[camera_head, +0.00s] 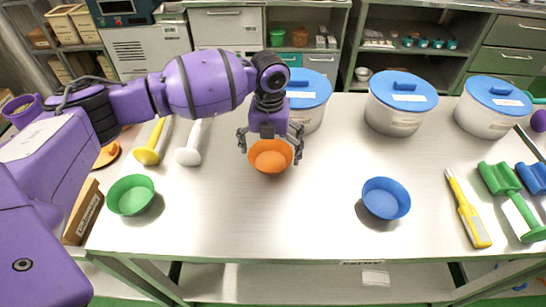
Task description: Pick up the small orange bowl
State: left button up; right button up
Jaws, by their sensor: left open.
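The small orange bowl (270,160) is in the middle-left of the metal table, upright as far as I can see. My left gripper (270,152) is directly over it, pointing down, with its fingers spread to either side of the bowl's rim. The gripper is open. I cannot tell whether the fingers touch the bowl. The gripper hides the back part of the rim. My right gripper cannot be made out; only a bit of purple shows at the right edge.
A green bowl (131,195) stands at the left and a blue bowl (386,198) at the right. Several blue-lidded tubs, such as this one (398,103), line the back. White and yellow scoops (190,147) lie left. A yellow tool (468,212) and green tool (512,200) lie right.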

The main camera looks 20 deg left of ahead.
pick_arm(q)
jog(key=shift+f, duration=0.9)
jog(key=c, duration=0.9)
jog(key=shift+r, duration=0.15)
